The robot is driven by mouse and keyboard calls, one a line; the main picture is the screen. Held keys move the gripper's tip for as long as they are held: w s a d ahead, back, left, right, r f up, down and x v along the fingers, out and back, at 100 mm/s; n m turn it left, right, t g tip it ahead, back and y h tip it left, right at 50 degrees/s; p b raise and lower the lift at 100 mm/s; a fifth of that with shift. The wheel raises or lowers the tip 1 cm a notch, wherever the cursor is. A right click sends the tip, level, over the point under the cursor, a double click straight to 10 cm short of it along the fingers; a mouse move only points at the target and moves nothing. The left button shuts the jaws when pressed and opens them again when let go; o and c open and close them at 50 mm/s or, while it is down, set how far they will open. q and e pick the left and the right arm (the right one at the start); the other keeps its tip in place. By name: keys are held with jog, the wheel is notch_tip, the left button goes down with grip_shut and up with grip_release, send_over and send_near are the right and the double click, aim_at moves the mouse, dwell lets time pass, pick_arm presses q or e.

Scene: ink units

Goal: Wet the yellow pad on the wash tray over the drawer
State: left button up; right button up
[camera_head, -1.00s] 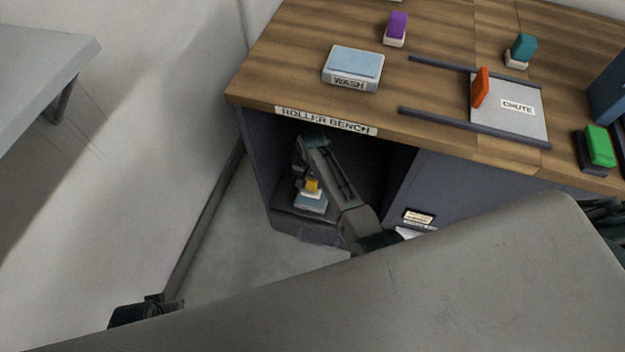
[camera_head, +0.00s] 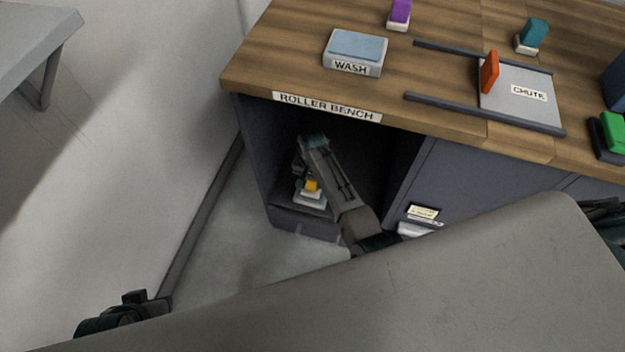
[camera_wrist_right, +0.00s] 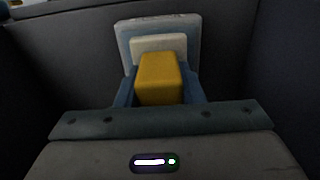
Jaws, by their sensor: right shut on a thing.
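The yellow pad (camera_head: 312,185) has a yellow block grip on a white base. It is inside the open compartment below the bench top. My right gripper (camera_head: 306,182) reaches down into that compartment. In the right wrist view its blue fingers are shut on the yellow block (camera_wrist_right: 158,80), with the white base (camera_wrist_right: 147,43) beyond it. A pale tray-like plate (camera_wrist_right: 128,32) shows behind the base; I cannot tell whether they touch. The wash tray (camera_head: 353,69), pale blue on top and labelled WASH, stands on the bench top above the compartment. My left gripper's fingers are not visible.
On the wooden bench top (camera_head: 270,72) stand purple (camera_head: 400,10), teal (camera_head: 534,32) and green (camera_head: 614,130) blocks. An orange block (camera_head: 490,72) stands by the CHUTE plate (camera_head: 540,110) between two dark rails. The compartment's walls and the bench's front edge surround my right arm closely.

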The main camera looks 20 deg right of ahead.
jog(key=shift+f+b, duration=0.3)
jog(key=shift+f, duration=0.15)
dwell(1.0)
jog(key=shift+p, duration=0.3)
dwell(1.0)
dwell(0.4)
